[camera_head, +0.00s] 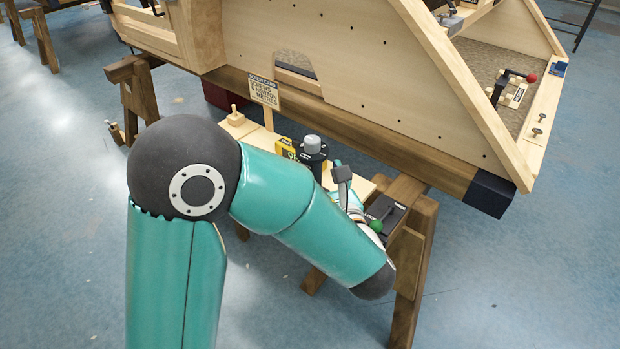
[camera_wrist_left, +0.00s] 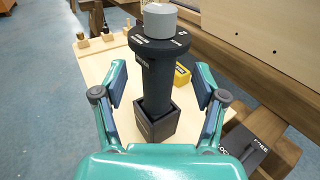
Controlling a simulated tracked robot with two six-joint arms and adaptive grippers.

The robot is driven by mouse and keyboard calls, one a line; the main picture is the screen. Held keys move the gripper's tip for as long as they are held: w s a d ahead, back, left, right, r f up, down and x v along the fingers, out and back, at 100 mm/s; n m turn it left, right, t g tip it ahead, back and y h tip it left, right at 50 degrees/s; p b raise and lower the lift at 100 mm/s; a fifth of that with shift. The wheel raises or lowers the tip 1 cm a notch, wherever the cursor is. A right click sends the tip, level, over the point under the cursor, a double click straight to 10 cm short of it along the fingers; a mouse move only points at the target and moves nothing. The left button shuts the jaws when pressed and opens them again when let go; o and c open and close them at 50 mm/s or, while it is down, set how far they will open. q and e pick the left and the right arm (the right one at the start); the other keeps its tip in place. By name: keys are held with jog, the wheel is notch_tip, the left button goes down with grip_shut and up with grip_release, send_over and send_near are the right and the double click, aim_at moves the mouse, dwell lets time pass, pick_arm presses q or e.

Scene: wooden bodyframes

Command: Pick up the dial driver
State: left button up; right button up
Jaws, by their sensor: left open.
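The dial driver is a dark upright cylinder with a wide collar and a grey knob on top. It shows in the head view (camera_head: 312,146), partly hidden behind my left arm, and in the left wrist view (camera_wrist_left: 157,78). Its lower end stands in a black square holder (camera_wrist_left: 158,125) on a pale wooden board. My left gripper (camera_wrist_left: 160,88) is open, with one finger on each side of the driver and visible gaps between. In the head view my forearm hides much of this gripper (camera_head: 341,180). My right gripper is in neither view.
A yellow box (camera_head: 287,149) sits close beside the driver. A black box (camera_head: 385,211) with a green knob is at the bench's right end. A wooden peg block (camera_head: 236,122) and a sign (camera_head: 263,91) stand left. The large wooden frame (camera_head: 350,45) rises behind.

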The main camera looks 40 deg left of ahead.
aim_at(316, 168)
pick_arm(q)
jog(key=x, duration=0.4)
jog(key=shift+a+b, duration=0.2)
jog(key=shift+b, duration=0.1)
jog(key=shift+c, duration=0.2)
grip_shut()
